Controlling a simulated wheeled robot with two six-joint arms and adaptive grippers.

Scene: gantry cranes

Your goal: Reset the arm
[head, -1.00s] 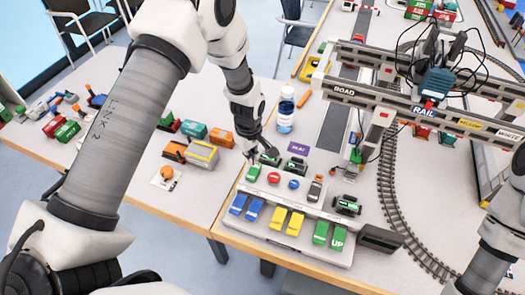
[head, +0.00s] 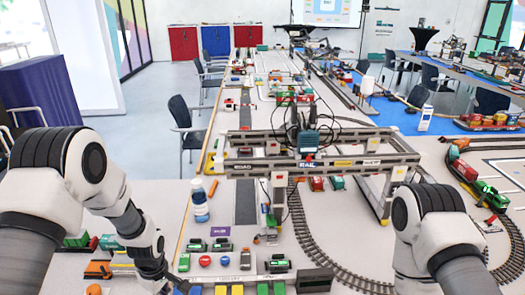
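My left arm comes in from the left and bends down at the left edge of the control panel. My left gripper (head: 166,284) is at the bottom edge of the head view, small, dark and partly cut off. I cannot tell whether its fingers are open. No held object shows there. My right arm enters at the lower right, in front of the curved track, and its gripper is out of view. The control panel (head: 262,282) has a red button (head: 205,261), a blue button (head: 225,261) and coloured rocker switches along its front.
A gantry crane (head: 322,150) spans the road and rail track in the middle. Chairs (head: 187,130) stand left of the long table.

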